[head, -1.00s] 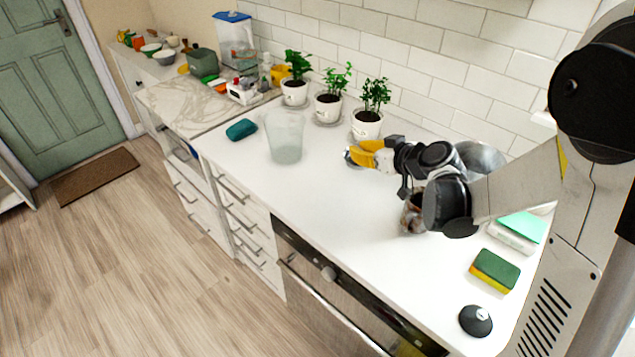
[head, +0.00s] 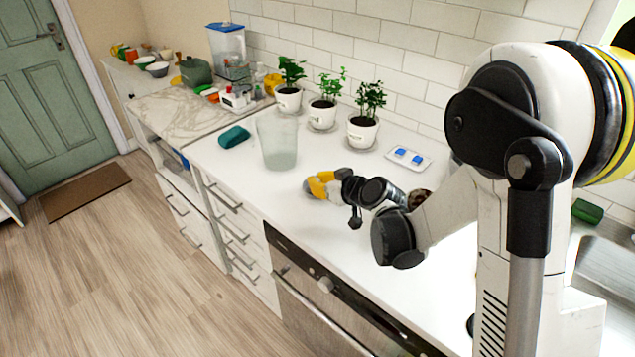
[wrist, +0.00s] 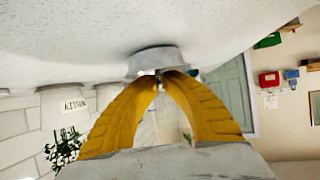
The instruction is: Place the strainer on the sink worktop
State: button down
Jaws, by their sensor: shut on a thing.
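The strainer (wrist: 152,60) is a small pale grey, round, cup-like piece at my fingertips in the wrist view. My gripper (head: 316,187) has yellow fingers and is shut on it, low over the white worktop (head: 240,170). In the wrist view my gripper (wrist: 160,76) points along the white surface, and the strainer appears against it. I cannot tell whether it touches. In the head view the strainer is too small to make out clearly. Part of the metal sink (head: 612,262) shows at the right edge.
A clear glass vessel (head: 278,143) stands left of my gripper, with a teal cloth (head: 234,137) beyond. Potted plants (head: 362,131) line the wall. A white tray with blue pieces (head: 408,158) lies behind my gripper. A brown-topped object (head: 419,196) is mostly hidden by my arm.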

jog(key=shift+f, duration=0.15)
jog(key=c, duration=1.5)
grip_release()
